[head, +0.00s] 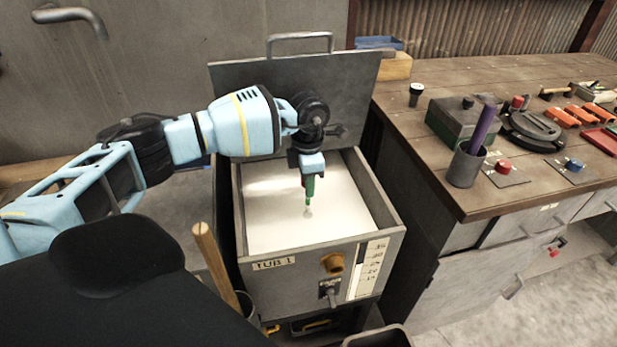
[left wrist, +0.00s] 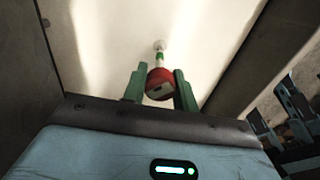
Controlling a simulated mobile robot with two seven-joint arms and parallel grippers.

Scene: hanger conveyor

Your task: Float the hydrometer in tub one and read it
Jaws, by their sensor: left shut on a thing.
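Tub one (head: 255,264), a grey metal box labelled TUB 1, stands with its lid (head: 295,85) raised and pale, milky liquid (head: 270,205) inside. My left gripper (head: 309,190) points down over the liquid, its green fingers shut on the hydrometer (head: 308,211). In the left wrist view the hydrometer (left wrist: 160,82) shows a red top between the fingertips (left wrist: 159,90), then a green and white stem and a pale end toward the liquid. Whether that end touches the liquid I cannot tell. No reading can be made out. My right gripper is not in view.
A wooden workbench (head: 430,150) stands to the right, with a grey cup (head: 465,168) holding a purple cylinder, a green box (head: 462,120) and red and blue buttons. A wooden handle (head: 215,262) leans at the tub's front left. The tub walls rise close around my gripper.

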